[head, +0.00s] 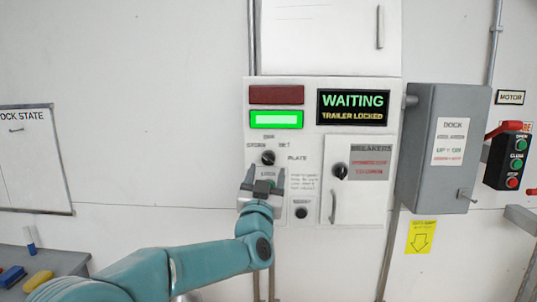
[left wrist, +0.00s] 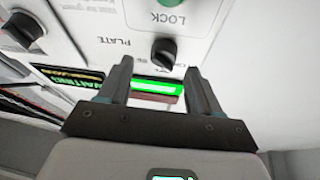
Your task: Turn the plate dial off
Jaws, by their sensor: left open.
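The plate dial (head: 268,157) is a small black knob on the white control panel (head: 321,90), beside the word PLATE. It also shows in the left wrist view (left wrist: 163,50), just beyond the fingertips. My left gripper (head: 265,176) is just below the dial in the head view, with its fingers pointing up. In the left wrist view the open fingers (left wrist: 157,70) stand apart with nothing between their tips. I cannot tell which setting the dial points to. My right gripper is not in view.
A green LOCK button (left wrist: 172,20) is near the dial. The breakers door (head: 368,193) with its black knob (head: 340,171) and handle is to the right. A lit green lamp (head: 276,119) and a WAITING display (head: 353,107) are above. A grey box (head: 435,145) juts out farther right.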

